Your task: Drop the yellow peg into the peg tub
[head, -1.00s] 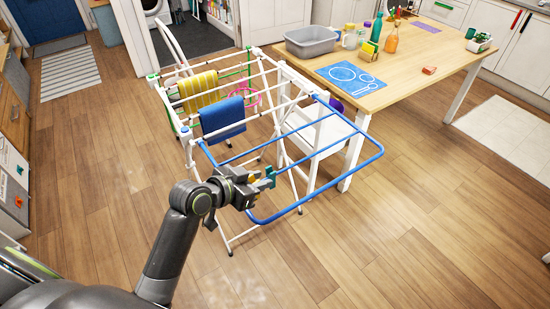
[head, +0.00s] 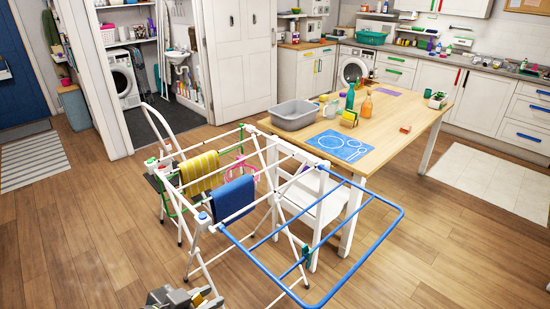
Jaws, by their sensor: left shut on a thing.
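My left gripper (head: 205,298) shows at the bottom edge, below the near end of the drying rack, with its lower part cut off by the frame. It is shut on the yellow peg (head: 198,296), of which only a small yellow bit shows between the jaws. The gripper looks apart from the rack. I cannot pick out the peg tub for certain. My right gripper is not in view.
The drying rack (head: 262,211) holds a yellow striped towel (head: 199,172), a blue towel (head: 233,197) and a pink hoop-shaped thing (head: 238,174). A table (head: 400,118) bears a grey basin (head: 296,115). Floor at left is clear.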

